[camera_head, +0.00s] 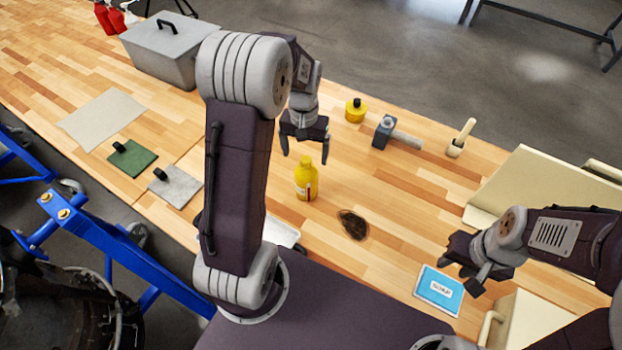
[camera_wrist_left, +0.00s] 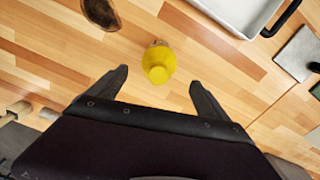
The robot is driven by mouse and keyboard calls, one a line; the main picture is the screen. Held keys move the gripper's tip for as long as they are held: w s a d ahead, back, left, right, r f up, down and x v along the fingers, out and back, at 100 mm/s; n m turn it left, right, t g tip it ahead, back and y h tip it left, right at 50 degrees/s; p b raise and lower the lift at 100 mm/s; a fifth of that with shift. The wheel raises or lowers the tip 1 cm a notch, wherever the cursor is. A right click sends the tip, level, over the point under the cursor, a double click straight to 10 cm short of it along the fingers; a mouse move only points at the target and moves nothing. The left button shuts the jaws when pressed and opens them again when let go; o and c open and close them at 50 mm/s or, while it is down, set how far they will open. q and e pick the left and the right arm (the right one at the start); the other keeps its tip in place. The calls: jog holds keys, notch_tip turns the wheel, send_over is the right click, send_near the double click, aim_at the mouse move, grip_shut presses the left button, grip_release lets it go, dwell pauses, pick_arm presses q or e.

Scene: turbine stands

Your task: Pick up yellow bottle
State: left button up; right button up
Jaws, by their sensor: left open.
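The yellow bottle (camera_head: 306,182) stands upright on the wooden table in the head view, with a label low on its side. My left gripper (camera_head: 305,160) is open, just above and behind the bottle in that view. In the left wrist view the yellow bottle (camera_wrist_left: 158,62) lies ahead of the gap between the open fingers of my left gripper (camera_wrist_left: 160,85), and no contact shows. My right gripper (camera_head: 462,272) hangs over the right part of the table, near a blue box; its finger opening is unclear.
A dark oval stain or piece (camera_head: 353,225) lies right of the bottle. A yellow tin (camera_head: 355,110), a hammer (camera_head: 396,134) and a brush (camera_head: 461,138) are behind. A white tray (camera_head: 281,232) is partly hidden by my left arm.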

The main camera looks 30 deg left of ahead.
aim_at(307, 158)
pick_arm(q)
notch_tip(307, 158, down, 3)
jog(key=shift+s+r+p, duration=0.1)
jog(key=shift+r+p, duration=0.1)
jog(key=shift+p, duration=0.1)
jog(key=shift+w+d+f, duration=0.2)
jog(key=shift+f, duration=0.25)
jog(key=f, duration=0.1)
jog(key=f+p, duration=0.1)
jog(key=f, duration=0.2)
jog(key=shift+s, duration=0.35)
jog(key=shift+w+a+f+p, duration=0.1)
jog(key=shift+f+p, duration=0.2)
jog(key=shift+f, duration=0.2)
jog(key=shift+c, duration=1)
grip_shut()
jog(key=shift+r, duration=0.1)
